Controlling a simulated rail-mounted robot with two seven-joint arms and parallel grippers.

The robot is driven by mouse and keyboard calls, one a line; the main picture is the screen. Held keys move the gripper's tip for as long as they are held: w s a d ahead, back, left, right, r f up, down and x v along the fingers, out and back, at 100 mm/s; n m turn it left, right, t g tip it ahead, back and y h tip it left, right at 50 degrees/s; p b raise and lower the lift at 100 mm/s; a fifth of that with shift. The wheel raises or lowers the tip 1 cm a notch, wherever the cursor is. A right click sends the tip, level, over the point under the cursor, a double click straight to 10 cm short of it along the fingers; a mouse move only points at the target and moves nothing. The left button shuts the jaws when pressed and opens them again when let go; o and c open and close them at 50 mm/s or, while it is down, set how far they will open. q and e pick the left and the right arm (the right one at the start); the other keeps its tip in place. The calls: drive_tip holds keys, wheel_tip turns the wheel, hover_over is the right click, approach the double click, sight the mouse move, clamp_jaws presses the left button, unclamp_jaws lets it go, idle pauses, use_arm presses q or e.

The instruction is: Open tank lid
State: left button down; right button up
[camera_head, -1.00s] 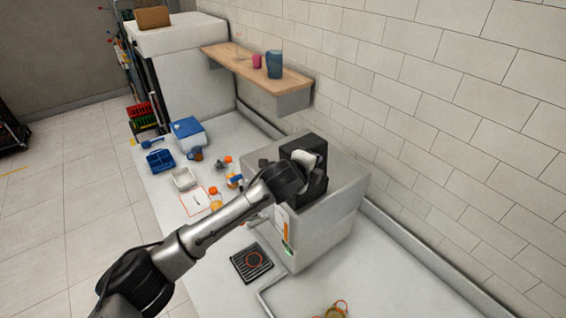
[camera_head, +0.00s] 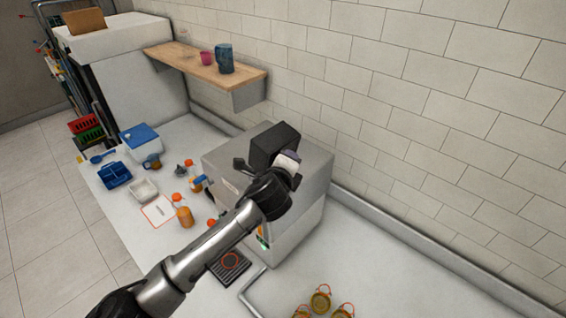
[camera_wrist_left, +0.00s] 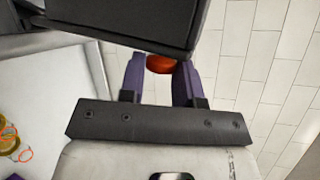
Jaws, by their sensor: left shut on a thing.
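The juicer (camera_head: 225,170) is a grey box-shaped machine on the white counter. A black block that I take for the tank lid (camera_head: 272,143) sits on its top. My left gripper (camera_head: 288,160) is at the right side of this block, and my wrist hides part of it. In the left wrist view, the black lid (camera_wrist_left: 130,22) fills the top. The purple fingers of my left gripper (camera_wrist_left: 159,75) reach up to its lower edge, with a red-orange piece (camera_wrist_left: 160,63) between them. My right gripper is out of view.
A wooden shelf (camera_head: 195,62) with two cups is on the tiled wall behind. Bottles, a blue-lidded box (camera_head: 141,138), a blue caddy (camera_head: 115,175) and a white tray (camera_head: 144,189) are left of the juicer. Several yellow cups (camera_head: 320,300) stand at front right.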

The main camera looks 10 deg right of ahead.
use_arm(q)
drive_tip(key=c, duration=0.9)
unclamp_jaws()
drive_tip(key=shift+o, duration=0.2)
drive_tip(key=b+v, duration=0.3)
drive_tip(key=v, duration=1)
drive_tip(key=shift+s+a, duration=0.2)
drive_tip(key=shift+s, duration=0.1)
drive_tip(key=shift+r, duration=0.1)
